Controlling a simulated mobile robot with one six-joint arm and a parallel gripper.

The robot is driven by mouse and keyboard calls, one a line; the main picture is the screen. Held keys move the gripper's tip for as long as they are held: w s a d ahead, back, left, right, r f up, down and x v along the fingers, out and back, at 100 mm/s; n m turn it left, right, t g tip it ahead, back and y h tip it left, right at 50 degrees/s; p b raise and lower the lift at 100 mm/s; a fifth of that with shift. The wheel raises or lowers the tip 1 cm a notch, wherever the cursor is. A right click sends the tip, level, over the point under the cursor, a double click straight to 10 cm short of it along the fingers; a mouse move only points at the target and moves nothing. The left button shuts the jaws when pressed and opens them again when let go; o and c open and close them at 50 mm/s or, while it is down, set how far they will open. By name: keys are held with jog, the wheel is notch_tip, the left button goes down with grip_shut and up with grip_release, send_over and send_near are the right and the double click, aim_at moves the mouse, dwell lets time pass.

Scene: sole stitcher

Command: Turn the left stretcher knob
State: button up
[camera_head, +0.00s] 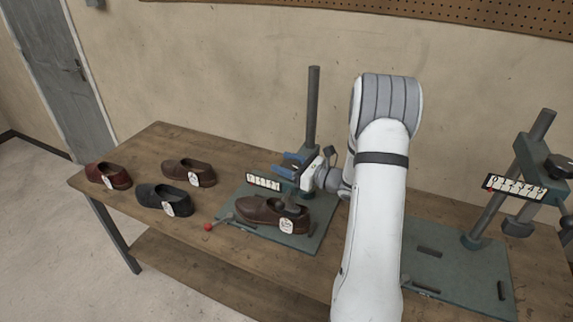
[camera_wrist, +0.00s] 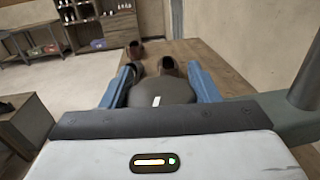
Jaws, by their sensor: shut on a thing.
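The left stretcher has a dark upright post (camera_head: 313,105) on a green-grey base plate (camera_head: 303,243). A brown shoe (camera_head: 262,211) with a round white tag sits on it. My gripper (camera_head: 284,164), with blue fingers, is at the upper part of this stretcher, above the shoe. In the wrist view, a broad grey-green knob (camera_wrist: 158,88) with a white mark lies between the blue fingers (camera_wrist: 162,82), which are shut on it from both sides. In the head view the knob is mostly hidden by the gripper. A white scale plate (camera_head: 263,182) with dark marks stands just left of it.
A lever with a red ball (camera_head: 208,227) sticks out at the plate's front left. A red-brown shoe (camera_head: 109,176), a brown shoe (camera_head: 188,172) and a black shoe (camera_head: 165,199) stand on the wooden table (camera_head: 150,140). A second stretcher (camera_head: 455,268) is at the right.

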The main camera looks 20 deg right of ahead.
jog(key=n+g+y, duration=0.1)
jog(key=g, duration=0.1)
jog(key=n+g+y+b, duration=0.1)
jog(key=n+g+y, duration=0.1)
jog(key=shift+s+a+n+y, duration=0.15)
jog(key=shift+s+n+y, duration=0.05)
jog(key=shift+n+y, duration=0.1)
jog(key=o, duration=1)
jog(key=b+v, duration=0.2)
jog(key=v, duration=0.5)
jog(key=shift+s+d, duration=0.15)
jog(key=shift+d, duration=0.25)
